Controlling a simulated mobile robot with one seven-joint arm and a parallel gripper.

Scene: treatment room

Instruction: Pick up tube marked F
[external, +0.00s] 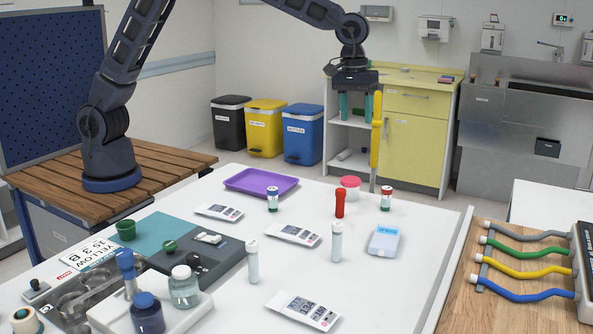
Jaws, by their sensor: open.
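No letter F is legible on any tube from this view. Two clear tubes with white caps stand upright on the white table (395,290): one at centre left (252,262) and one at centre (336,243). Two short labelled vials also stand there, one with a green-edged label (272,200) and one with a red-edged label (386,199). A red tube-like piece (340,204) stands between them. My gripper (356,117) is open, pointing down, high above the far side of the table.
A purple tray (261,182), a pink-lidded pot (350,187), a pale blue device (385,242) and several white meters (303,310) lie around the tubes. Bottles (185,288) crowd the front left. The table's right front is clear.

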